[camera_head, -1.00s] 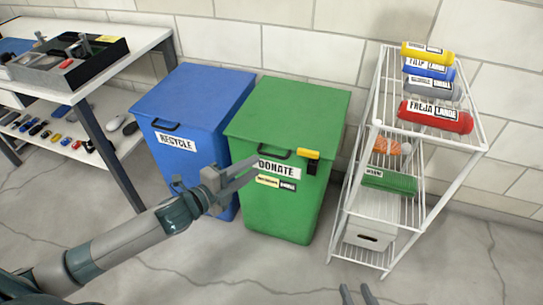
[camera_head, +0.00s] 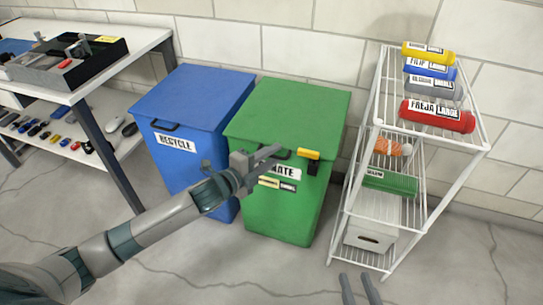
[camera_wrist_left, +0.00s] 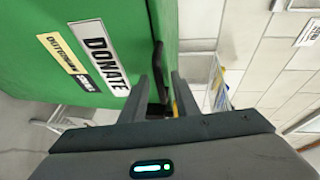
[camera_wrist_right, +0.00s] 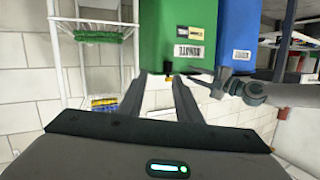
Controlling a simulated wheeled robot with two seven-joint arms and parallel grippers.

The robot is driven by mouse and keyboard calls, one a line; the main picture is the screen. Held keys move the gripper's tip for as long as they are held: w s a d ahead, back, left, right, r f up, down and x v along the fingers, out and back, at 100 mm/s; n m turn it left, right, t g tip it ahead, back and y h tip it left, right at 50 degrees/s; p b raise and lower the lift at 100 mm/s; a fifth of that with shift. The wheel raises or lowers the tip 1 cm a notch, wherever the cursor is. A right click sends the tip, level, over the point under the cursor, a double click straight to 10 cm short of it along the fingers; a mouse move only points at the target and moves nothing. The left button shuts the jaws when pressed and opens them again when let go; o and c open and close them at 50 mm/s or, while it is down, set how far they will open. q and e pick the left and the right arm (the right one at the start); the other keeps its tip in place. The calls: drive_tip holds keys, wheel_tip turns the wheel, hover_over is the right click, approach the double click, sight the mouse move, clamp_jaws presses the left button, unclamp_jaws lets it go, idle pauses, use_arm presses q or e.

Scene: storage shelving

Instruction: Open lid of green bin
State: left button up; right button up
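The green bin (camera_head: 282,205) stands on the floor with its flat lid (camera_head: 290,108) down. A dark handle (camera_head: 283,154) is at the lid's front edge, above the DONATE label, which my arm partly covers. My left gripper (camera_head: 272,153) is at that handle with its fingers apart. In the left wrist view the dark handle (camera_wrist_left: 158,60) is by the tips of my left gripper (camera_wrist_left: 170,78); I cannot tell whether they touch. My right gripper (camera_head: 360,278) is low in front of the shelf, open and empty. It also shows in the right wrist view (camera_wrist_right: 160,82).
A blue recycle bin (camera_head: 195,100) stands close on the left. A yellow-and-black item (camera_head: 309,154) hangs at the green bin's front edge. A white wire shelf (camera_head: 372,125) with rolls stands to the right. A table (camera_head: 150,38) is at far left.

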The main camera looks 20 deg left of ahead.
use_arm(q)
drive_tip(key=shift+c, duration=0.7)
drive_tip(key=c, duration=0.5)
clamp_jaws()
drive_tip(key=shift+f, duration=0.1)
drive_tip(key=shift+s, duration=0.1)
